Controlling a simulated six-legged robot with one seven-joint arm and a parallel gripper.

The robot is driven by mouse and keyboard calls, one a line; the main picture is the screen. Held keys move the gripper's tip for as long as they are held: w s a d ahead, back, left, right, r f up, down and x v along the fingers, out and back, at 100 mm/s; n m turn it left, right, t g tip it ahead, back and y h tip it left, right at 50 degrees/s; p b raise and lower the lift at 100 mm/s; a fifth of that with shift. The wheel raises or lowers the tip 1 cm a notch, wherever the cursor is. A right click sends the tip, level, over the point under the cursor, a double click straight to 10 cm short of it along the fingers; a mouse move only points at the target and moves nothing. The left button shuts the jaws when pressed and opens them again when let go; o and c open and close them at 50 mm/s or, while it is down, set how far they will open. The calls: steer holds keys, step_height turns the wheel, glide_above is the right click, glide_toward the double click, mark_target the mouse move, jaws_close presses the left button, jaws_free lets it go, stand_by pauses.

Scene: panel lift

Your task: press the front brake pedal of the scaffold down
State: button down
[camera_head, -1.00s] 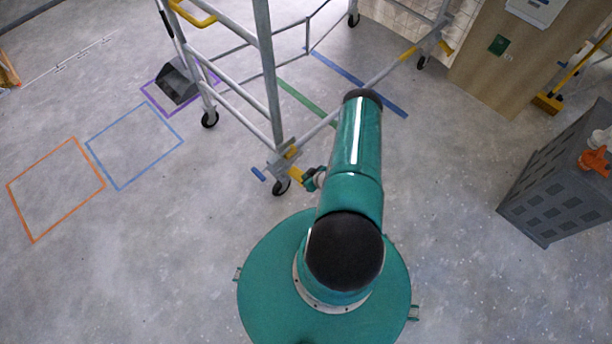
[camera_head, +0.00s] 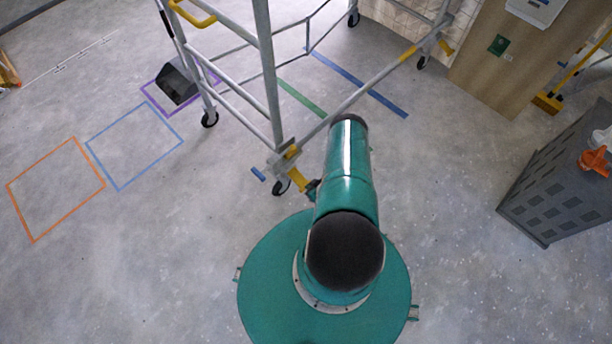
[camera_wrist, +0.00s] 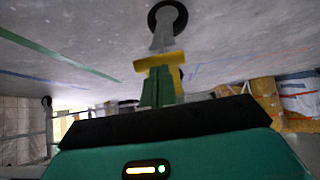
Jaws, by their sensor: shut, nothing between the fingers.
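The scaffold (camera_head: 270,80) is a grey tube frame on black caster wheels. Its nearest caster (camera_head: 281,187) stands on the floor, with the yellow front brake pedal (camera_head: 298,179) beside it. In the wrist view the pedal (camera_wrist: 172,62) is a yellow bar across a grey stem, in line with the black wheel (camera_wrist: 167,17). My gripper (camera_wrist: 160,80) has its green fingers shut, with nothing between them. The fingertips overlap the pedal in that view; whether they touch it I cannot tell. In the head view my arm hides most of the gripper (camera_head: 312,189).
A grey perforated cabinet (camera_head: 555,180) with an orange item on top stands at the right. A wooden panel (camera_head: 510,60) stands behind it. Taped squares (camera_head: 135,145) mark the floor at the left, where there is free room.

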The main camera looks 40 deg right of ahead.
steer(key=shift+f, duration=0.7)
steer(key=shift+a+f, duration=0.1)
steer(key=shift+w, duration=0.2)
